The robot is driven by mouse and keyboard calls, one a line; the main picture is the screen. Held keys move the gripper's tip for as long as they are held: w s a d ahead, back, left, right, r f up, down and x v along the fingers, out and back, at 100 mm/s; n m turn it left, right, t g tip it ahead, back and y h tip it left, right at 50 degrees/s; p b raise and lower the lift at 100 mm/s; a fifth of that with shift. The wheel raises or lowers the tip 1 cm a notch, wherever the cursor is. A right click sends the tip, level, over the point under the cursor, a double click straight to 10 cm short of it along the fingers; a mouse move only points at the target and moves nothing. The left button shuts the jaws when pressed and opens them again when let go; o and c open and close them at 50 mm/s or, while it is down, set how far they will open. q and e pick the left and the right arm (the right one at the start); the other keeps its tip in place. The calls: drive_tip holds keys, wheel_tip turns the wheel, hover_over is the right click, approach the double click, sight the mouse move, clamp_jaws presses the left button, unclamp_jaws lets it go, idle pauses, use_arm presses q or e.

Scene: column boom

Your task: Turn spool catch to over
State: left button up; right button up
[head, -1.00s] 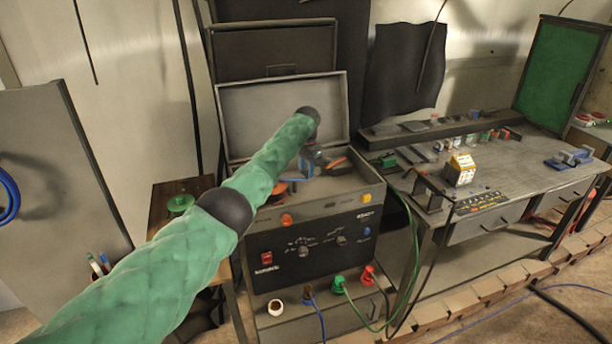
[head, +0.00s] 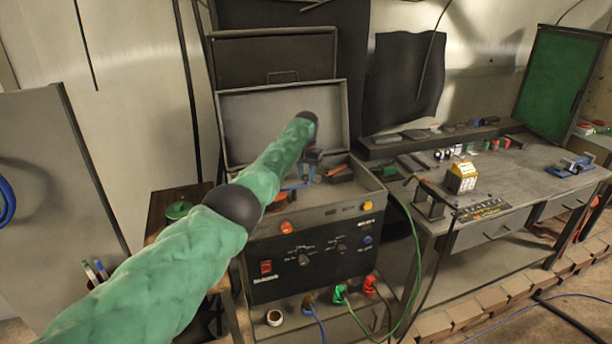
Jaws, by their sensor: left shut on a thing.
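An open-lidded machine with a black control panel (head: 320,257) stands in the middle of the head view. My left arm, in a green padded sleeve, reaches across it from the left. My left gripper (head: 312,160) points down into the open top bay and is shut on a small part there, which I take to be the spool catch. The gripper and arm hide most of that part, so its angle cannot be read. Blue bits show just below the jaws. A dark and orange-red piece (head: 340,174) lies to their right. My right gripper is not in view.
The raised lid (head: 285,115) stands behind the gripper. Right of the machine is a workbench (head: 525,185) with a small yellow-topped box (head: 461,178) and a blue clamp-like tool (head: 577,165). A green cable (head: 416,250) hangs between them. A grey cabinet (head: 55,170) stands left.

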use_arm(q)
drive_tip(key=shift+w+r, duration=0.1)
drive_tip(key=shift+r, duration=0.2)
drive_tip(key=o, duration=0.8)
drive_tip(key=shift+o, duration=0.9)
drive_tip(key=shift+f, duration=0.15)
drive_tip(key=shift+r+b, duration=0.3)
drive_tip(key=shift+r, duration=0.25)
wheel_tip(320, 180, up, 5)
drive_tip(key=shift+b, duration=0.85)
drive_tip(key=shift+r, duration=0.85)
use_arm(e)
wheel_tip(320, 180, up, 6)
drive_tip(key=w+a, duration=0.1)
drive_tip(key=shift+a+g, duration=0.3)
